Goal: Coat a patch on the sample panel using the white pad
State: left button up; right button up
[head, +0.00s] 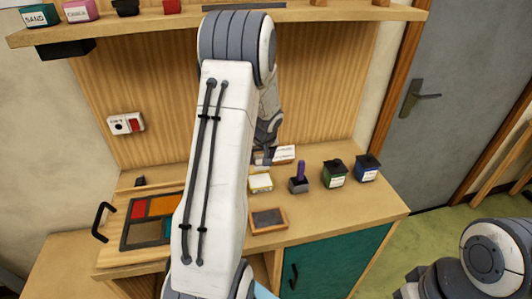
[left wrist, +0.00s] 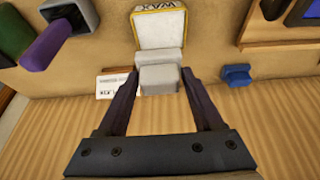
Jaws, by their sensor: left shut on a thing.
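My left gripper (left wrist: 158,95) is shut on the pale grey-white pad (left wrist: 158,77), with one dark finger on each side of it. In the left wrist view the pad is right beside the yellow-edged white tin marked WAX (left wrist: 168,27); I cannot tell if they touch. In the head view my left gripper (head: 264,155) is above the back of the bench, and the tin (head: 260,184) is just below it. A small wood-framed dark panel (head: 268,219) lies in front of the tin. It looks like the sample panel. My right gripper is not in view.
A leaded panel (head: 148,232) with coloured panes is at left, partly behind my arm. A shelf (head: 330,12) overhangs the bench.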

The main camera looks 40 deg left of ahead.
aim_at(260, 169)
pick_arm(q)
jog(key=shift+s+b+x, duration=0.25)
jog(key=shift+b+x, duration=0.5)
jog(key=shift+x, duration=0.3)
jog(key=shift+f+b, duration=1.4)
jog(key=shift+f, duration=0.65)
jog(key=shift+s+f+b, duration=0.15)
jog(key=shift+f+b, duration=0.4)
jog(key=shift+b, duration=0.25)
jog(key=shift+r, duration=0.1)
jog(key=shift+r+p, duration=2.65)
jog(key=shift+r, duration=0.85)
